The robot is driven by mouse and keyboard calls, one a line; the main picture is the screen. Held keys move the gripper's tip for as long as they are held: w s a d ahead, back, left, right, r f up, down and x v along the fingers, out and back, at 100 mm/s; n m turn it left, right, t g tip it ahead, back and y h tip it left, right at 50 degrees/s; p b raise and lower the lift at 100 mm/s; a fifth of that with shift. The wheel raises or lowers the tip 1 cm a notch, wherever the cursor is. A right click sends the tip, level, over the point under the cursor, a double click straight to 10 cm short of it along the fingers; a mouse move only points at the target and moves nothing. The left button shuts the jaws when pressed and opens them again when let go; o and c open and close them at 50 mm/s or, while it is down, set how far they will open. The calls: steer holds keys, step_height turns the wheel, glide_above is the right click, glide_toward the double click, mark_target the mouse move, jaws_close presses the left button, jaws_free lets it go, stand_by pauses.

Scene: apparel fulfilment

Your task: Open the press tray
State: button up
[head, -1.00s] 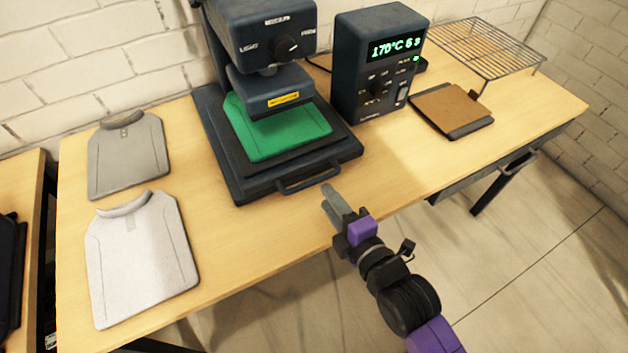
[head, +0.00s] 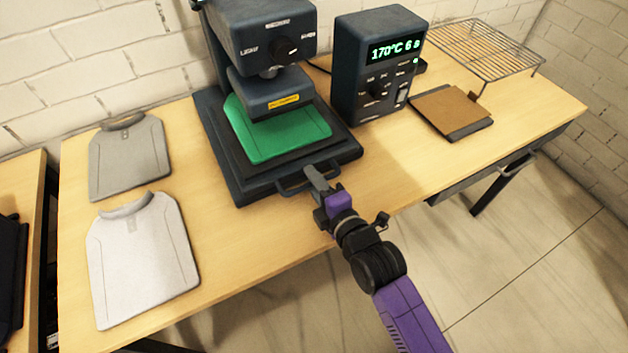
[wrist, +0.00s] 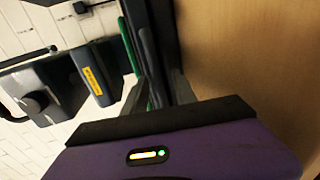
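The heat press (head: 262,50) stands at the back of the table, its dark upper platen raised over a green garment (head: 270,130). The garment lies on the dark press tray (head: 250,187), which sits in under the head. A bar handle (head: 288,190) runs along the tray's front edge. My gripper (head: 313,174) is at the right part of this handle, its fingertips overlapping it in the head view. In the wrist view my gripper (wrist: 158,92) has its two fingers apart, with the tray's dark edge beyond them. I cannot tell whether the fingers touch the handle.
A control box (head: 375,70) reading 170°C stands right of the press. A brown pad (head: 452,108) and a wire rack (head: 487,48) are further right. A grey garment (head: 130,155) and a white garment (head: 143,255) lie at left. Table before the tray is clear.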

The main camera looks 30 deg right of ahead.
jaws_close()
stand_by(1.4)
